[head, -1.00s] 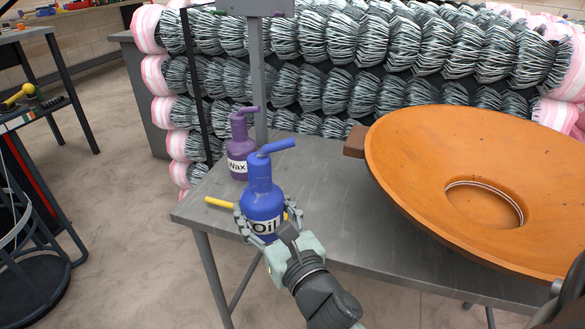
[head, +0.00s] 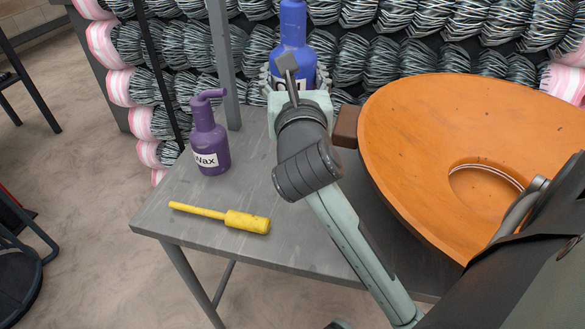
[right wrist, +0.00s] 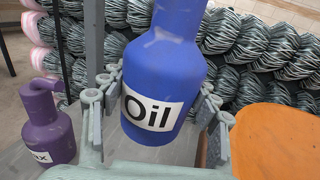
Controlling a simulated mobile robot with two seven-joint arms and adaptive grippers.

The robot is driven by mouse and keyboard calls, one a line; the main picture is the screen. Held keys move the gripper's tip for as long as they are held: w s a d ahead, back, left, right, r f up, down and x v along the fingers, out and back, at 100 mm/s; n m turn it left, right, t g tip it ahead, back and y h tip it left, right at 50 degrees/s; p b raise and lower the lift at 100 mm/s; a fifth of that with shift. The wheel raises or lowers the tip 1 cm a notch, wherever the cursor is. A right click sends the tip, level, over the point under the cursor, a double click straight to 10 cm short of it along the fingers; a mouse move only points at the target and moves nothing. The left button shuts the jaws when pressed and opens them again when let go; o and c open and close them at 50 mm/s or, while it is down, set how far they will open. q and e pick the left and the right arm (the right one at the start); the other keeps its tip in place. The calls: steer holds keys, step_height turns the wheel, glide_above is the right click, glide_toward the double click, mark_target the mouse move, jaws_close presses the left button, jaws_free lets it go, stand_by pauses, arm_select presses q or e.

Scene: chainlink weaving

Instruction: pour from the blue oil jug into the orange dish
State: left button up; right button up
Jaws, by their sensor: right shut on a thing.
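The blue oil jug (head: 292,55) is up at the top of the head view, lifted above the table's far side, its top cut off by the frame. My right gripper (head: 293,82) is shut around its lower body. In the right wrist view the jug (right wrist: 165,70), labelled "Oil", stands between the fingers, leaning slightly. The orange dish (head: 415,130) is wide and shallow, with a round recess in its middle. It lies to the right of the jug and also shows at the right edge of the right wrist view (right wrist: 272,140). My left gripper is not in view.
A purple wax bottle (head: 209,140) stands on the grey table (head: 165,215), left of my arm. A yellow-handled tool (head: 240,219) lies near the front edge. A brown block (head: 346,126) juts from the dish's left rim. Stacked wire rolls (head: 350,62) stand behind the table.

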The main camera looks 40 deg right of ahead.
steer(key=shift+f, duration=0.1)
step_height(320, 180, down, 17)
steer(key=shift+r+b, duration=0.1)
steer(key=shift+b, duration=0.9)
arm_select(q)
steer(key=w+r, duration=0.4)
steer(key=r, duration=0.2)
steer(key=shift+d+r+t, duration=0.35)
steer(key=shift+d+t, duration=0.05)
arm_select(e)
steer(key=shift+f, duration=0.25)
steer(key=shift+f, duration=0.1)
